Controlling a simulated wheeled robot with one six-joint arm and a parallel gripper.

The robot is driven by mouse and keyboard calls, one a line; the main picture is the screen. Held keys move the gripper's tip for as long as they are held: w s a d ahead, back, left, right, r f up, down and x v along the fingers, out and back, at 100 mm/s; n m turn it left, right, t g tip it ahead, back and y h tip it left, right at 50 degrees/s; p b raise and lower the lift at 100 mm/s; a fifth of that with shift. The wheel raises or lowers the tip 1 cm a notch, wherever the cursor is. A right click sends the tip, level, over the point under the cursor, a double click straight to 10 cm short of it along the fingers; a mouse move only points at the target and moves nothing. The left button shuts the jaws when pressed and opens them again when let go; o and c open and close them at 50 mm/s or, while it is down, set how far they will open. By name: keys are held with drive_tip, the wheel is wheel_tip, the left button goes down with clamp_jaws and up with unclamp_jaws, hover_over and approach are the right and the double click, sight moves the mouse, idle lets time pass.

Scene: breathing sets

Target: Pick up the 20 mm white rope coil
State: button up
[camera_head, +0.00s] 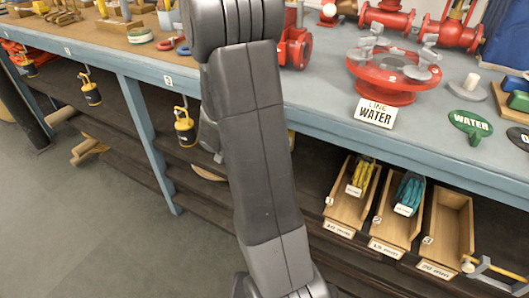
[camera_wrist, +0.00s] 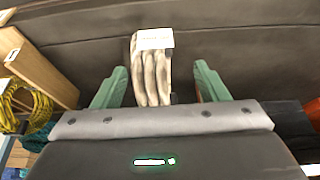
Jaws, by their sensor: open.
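The white rope coil (camera_wrist: 150,78) shows in the wrist view, a bundle of thick off-white strands with a white tag (camera_wrist: 155,39) across its far end. My gripper (camera_wrist: 160,72) is open, with one green finger to the left of the coil and one to the right. Gaps show between the coil and both fingers. The near end of the coil is hidden behind the gripper body. In the head view I make out neither the coil nor the gripper fingers; my arm covers the middle of that view. The wooden bin labelled 20 mm (camera_head: 468,228) looks empty there.
Bins of yellow rope (camera_head: 362,176) and teal rope (camera_head: 408,192) stand left of the empty one, on the dark lower shelf under the blue bench edge (camera_head: 330,128). In the wrist view, yellow rope (camera_wrist: 22,100) lies left of the gripper. Dark boards surround the coil.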

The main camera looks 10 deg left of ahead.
drive_tip(key=x, duration=0.4)
drive_tip(key=shift+s+d+b, duration=0.1)
drive_tip(key=shift+d+b, duration=0.15)
drive_tip(key=shift+b, duration=0.15)
drive_tip(key=shift+w+f, duration=0.25)
drive_tip(key=shift+f, duration=0.25)
drive_tip(key=c, duration=1.3)
drive_tip(key=shift+r, duration=0.1)
